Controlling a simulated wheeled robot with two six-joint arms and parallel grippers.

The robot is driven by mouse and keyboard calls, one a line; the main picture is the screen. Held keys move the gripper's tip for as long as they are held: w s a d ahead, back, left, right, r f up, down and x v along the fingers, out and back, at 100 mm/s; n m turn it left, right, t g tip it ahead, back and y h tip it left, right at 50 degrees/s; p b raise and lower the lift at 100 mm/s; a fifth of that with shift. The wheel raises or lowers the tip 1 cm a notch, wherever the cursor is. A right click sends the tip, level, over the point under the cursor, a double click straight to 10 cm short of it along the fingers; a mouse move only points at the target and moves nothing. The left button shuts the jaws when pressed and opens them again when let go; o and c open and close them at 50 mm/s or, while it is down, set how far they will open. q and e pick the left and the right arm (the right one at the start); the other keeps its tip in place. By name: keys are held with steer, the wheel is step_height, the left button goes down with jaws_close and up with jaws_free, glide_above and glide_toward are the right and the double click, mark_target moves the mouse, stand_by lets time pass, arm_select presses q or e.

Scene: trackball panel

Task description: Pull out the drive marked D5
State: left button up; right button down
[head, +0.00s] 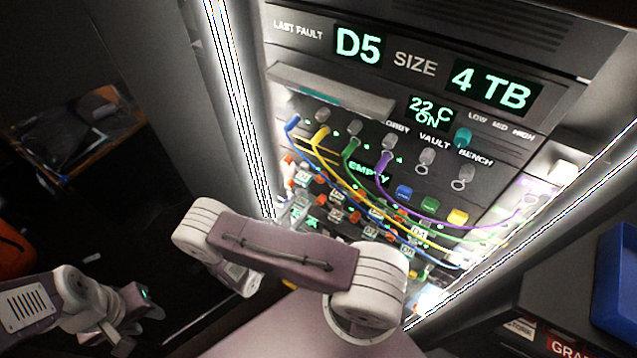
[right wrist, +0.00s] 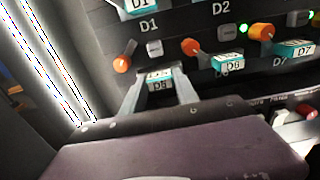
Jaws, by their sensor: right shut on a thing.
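The drive marked D5 (right wrist: 159,86) is in the lower left of the drive bay in the right wrist view. Its label shows between the two fingers of my right gripper (right wrist: 158,77), which is shut on its front handle. How far the drive stands out of its slot is hard to tell. In the head view my right forearm hides this spot. The display (head: 358,46) reads D5 beside LAST FAULT. My left gripper (head: 148,302) is at the lower left of the head view, away from the panel; its fingers are too dark and small to judge.
Drive D6 (right wrist: 233,66) and drive D7 (right wrist: 292,48) sit to the right, with orange knobs between. Blue, yellow, green and purple cables (head: 385,190) hang across the panel. Bright light strips (head: 238,110) edge the cabinet. A blue bin (head: 617,290) is at the far right.

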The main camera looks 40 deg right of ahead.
steer(key=b+v, duration=0.1)
steer(key=v, duration=0.5)
steer(key=shift+s+a, duration=0.15)
steer(key=shift+a, duration=0.15)
stand_by(0.3)
steer(key=b+v, duration=0.2)
steer(key=v, duration=0.6)
stand_by(0.8)
steer(key=shift+s+f, duration=0.1)
